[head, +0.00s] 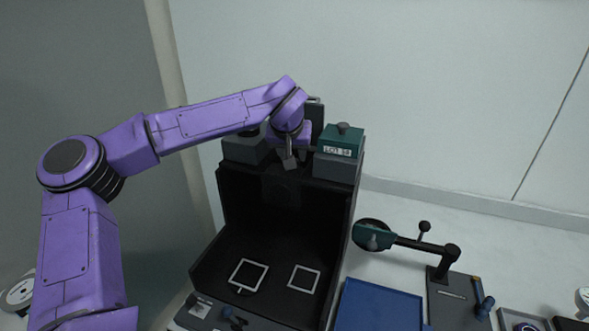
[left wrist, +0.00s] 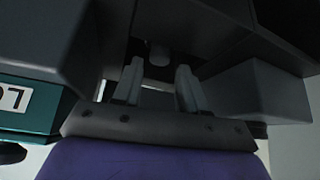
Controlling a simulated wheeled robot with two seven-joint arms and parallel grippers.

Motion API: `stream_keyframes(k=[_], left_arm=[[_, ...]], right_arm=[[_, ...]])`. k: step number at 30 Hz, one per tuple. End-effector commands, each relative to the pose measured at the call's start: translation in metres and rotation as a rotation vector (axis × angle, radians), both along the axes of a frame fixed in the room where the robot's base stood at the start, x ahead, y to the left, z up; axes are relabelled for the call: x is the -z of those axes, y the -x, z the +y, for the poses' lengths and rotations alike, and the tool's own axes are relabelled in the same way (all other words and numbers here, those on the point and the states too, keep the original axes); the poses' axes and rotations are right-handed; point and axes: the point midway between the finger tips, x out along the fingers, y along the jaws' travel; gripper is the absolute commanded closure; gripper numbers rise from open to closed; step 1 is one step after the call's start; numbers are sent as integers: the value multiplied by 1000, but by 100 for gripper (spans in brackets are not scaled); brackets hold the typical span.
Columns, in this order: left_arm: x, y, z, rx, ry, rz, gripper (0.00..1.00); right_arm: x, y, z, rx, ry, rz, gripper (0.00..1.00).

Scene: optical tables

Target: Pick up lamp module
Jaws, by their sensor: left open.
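My left gripper (head: 288,163) is at the top of a black open-fronted cabinet (head: 282,200), in the gap between two grey blocks. In the left wrist view its two fingers (left wrist: 158,84) are apart with nothing between the tips. A dim round grey piece (left wrist: 160,54) shows just beyond them; I cannot tell whether it is the lamp module. A teal box with a dark knob and a white label (head: 340,140) sits on the right grey block (head: 336,169). Its labelled side also shows in the left wrist view (left wrist: 36,104). My right gripper is not in view.
The left grey block (head: 243,150) stands close beside the gripper. Two square frames (head: 262,266) (head: 319,273) lie on the cabinet floor. A blue tray (head: 378,306) and a dark stand with a teal-headed arm (head: 446,262) are at the right.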

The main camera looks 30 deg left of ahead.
Motion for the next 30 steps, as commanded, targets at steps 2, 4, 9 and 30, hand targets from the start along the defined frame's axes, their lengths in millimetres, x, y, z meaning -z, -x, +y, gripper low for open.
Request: stream_keyframes(k=[2,4,9,30], left_arm=[[12,-6,4,-2,1,6,58],[22,-12,6,-1,1,4,58],[29,-16,8,-1,0,-1,58],[15,-16,8,-2,0,-3,100]], right_arm=[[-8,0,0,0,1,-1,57],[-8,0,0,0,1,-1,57],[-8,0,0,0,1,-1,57],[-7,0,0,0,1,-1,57]])
